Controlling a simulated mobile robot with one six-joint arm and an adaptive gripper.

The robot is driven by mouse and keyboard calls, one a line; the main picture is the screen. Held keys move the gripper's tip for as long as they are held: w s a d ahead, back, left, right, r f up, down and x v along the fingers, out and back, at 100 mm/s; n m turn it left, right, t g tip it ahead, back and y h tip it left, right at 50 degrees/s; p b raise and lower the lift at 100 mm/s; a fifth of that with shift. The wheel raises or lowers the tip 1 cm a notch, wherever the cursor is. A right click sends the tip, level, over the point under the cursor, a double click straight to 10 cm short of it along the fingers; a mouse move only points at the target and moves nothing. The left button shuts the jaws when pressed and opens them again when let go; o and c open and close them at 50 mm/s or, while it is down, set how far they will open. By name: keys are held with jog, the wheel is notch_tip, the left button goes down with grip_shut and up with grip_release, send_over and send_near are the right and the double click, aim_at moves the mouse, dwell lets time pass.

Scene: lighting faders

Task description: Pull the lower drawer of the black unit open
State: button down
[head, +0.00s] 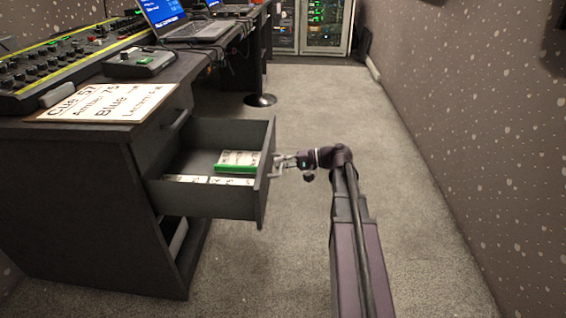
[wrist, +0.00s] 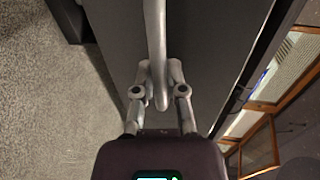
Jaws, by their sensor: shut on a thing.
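The black unit (head: 90,205) stands at the left under the desk top. Its lower drawer (head: 262,190) is pulled well out, below a shut drawer front with a handle (head: 176,121). Inside the open drawer lie a green-edged box (head: 238,160) and several white labelled items (head: 205,180). My gripper (head: 280,162) is at the outer face of the open drawer's front. In the wrist view, my gripper (wrist: 157,75) is shut on the drawer's grey bar handle (wrist: 156,30), with a finger on each side of it.
A cue sign (head: 98,102), a small control box (head: 140,63), a fader console (head: 65,62) and laptops (head: 190,28) are on the desk. Carpet (head: 420,200) is clear right of the drawer, up to the speckled wall (head: 480,110). A round base (head: 260,100) stands farther back.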

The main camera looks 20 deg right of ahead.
jog(key=shift+a, duration=0.15)
jog(key=c, duration=0.7)
grip_release()
jog(key=shift+a, duration=0.1)
